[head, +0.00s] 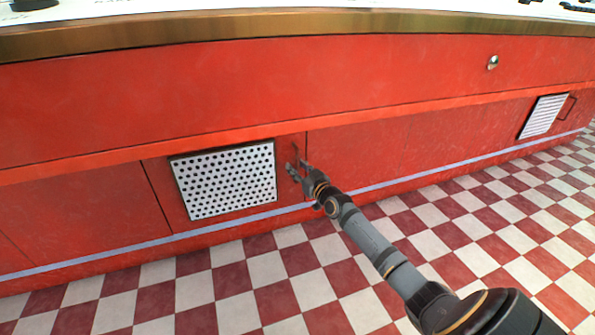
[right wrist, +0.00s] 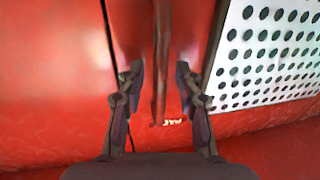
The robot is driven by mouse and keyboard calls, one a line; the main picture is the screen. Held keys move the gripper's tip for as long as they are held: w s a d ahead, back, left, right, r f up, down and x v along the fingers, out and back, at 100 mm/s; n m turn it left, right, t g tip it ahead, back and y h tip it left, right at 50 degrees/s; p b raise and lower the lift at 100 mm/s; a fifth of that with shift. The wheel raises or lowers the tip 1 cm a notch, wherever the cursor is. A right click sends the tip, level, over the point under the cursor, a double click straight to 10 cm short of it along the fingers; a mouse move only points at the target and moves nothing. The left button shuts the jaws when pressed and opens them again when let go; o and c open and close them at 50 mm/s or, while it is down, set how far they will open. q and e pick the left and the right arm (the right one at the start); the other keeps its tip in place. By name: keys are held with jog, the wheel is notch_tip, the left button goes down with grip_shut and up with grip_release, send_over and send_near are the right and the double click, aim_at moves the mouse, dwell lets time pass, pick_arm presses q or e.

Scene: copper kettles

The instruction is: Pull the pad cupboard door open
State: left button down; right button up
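A red cupboard door (head: 159,180) with a white perforated panel (head: 224,179) sits in the counter front and looks flush with it. The panel also shows at the right of the right wrist view (right wrist: 270,50). The door's dark upright handle (right wrist: 160,60) stands between the fingers of my right gripper (right wrist: 160,75) in the right wrist view. The fingers are open, with a gap on each side of the handle. In the head view my right gripper (head: 297,168) is at the door's right edge and partly hides the handle. My left gripper is not in view.
Another door with a white slatted panel (head: 543,116) and a handle is far right. A round metal knob (head: 492,62) is on the upper red front. A brass counter edge (head: 250,23) runs above. The checkered floor (head: 290,270) in front is clear.

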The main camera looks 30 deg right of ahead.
dwell(0.3)
grip_shut()
dwell(0.6)
